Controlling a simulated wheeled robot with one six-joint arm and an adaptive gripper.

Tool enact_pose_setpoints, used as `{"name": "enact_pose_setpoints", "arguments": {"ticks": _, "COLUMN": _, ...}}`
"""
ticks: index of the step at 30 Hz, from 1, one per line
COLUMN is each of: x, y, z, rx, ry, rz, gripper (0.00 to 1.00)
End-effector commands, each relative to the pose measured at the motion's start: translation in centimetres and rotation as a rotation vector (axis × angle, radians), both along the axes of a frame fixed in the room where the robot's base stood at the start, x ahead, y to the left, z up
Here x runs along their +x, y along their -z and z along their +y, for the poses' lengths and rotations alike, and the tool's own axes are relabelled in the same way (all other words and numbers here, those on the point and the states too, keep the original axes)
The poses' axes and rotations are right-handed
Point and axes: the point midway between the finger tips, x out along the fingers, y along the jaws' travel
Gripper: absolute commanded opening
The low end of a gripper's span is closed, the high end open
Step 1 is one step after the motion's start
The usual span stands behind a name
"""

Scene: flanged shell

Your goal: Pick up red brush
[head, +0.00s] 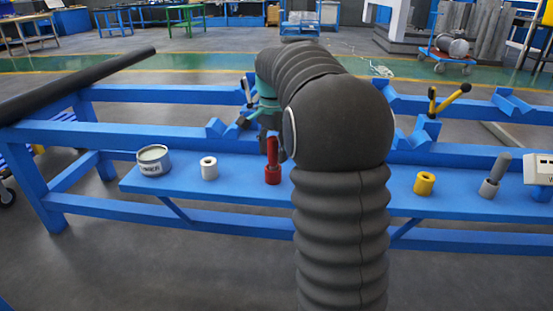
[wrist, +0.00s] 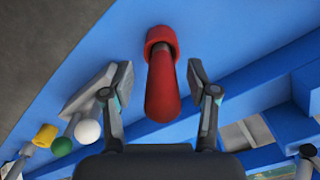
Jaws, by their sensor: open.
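The red brush (head: 273,152) stands upright in a red cup-like holder (head: 272,176) on the blue shelf, just left of my arm in the head view. In the wrist view the red brush (wrist: 162,88) points toward the camera, with the red holder's rim (wrist: 160,36) around its far end. My gripper (wrist: 161,78) is open, with one finger on each side of the brush and a visible gap on both sides. In the head view my gripper (head: 260,122) is partly hidden behind my arm, above and slightly left of the brush.
On the blue shelf (head: 240,188) stand a can (head: 153,160), a white ring (head: 209,168), a yellow ring (head: 424,183) and a grey brush (head: 496,172) in a holder. A blue rail (head: 150,134) with V-shaped supports runs behind. A dark pipe (head: 80,82) lies at left.

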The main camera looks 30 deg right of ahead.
Motion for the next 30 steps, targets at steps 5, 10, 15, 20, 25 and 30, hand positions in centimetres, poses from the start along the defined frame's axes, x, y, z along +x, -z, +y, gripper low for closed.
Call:
{"name": "enact_pose_setpoints", "arguments": {"ticks": 5, "x": 0.0, "y": 1.22, "z": -0.01, "rx": 0.0, "ry": 0.0, "rz": 0.0, "gripper": 0.59}}
{"name": "enact_pose_setpoints", "arguments": {"ticks": 10, "x": 0.01, "y": 1.21, "z": -0.01, "rx": 0.0, "ry": 0.0, "rz": 0.0, "gripper": 0.59}}
{"name": "enact_pose_setpoints", "arguments": {"ticks": 15, "x": 0.03, "y": 1.2, "z": -0.01, "rx": 0.0, "ry": 0.0, "rz": 0.0, "gripper": 0.26}}
{"name": "enact_pose_setpoints", "arguments": {"ticks": 20, "x": 0.02, "y": 1.19, "z": 0.0, "rx": 0.0, "ry": 0.0, "rz": 0.0, "gripper": 0.0}}
{"name": "enact_pose_setpoints", "arguments": {"ticks": 25, "x": 0.03, "y": 1.18, "z": -0.01, "rx": 0.0, "ry": 0.0, "rz": 0.0, "gripper": 0.0}}
{"name": "enact_pose_setpoints", "arguments": {"ticks": 30, "x": 0.08, "y": 0.4, "z": -0.02, "rx": -0.001, "ry": 0.0, "rz": -0.003, "gripper": 0.0}}
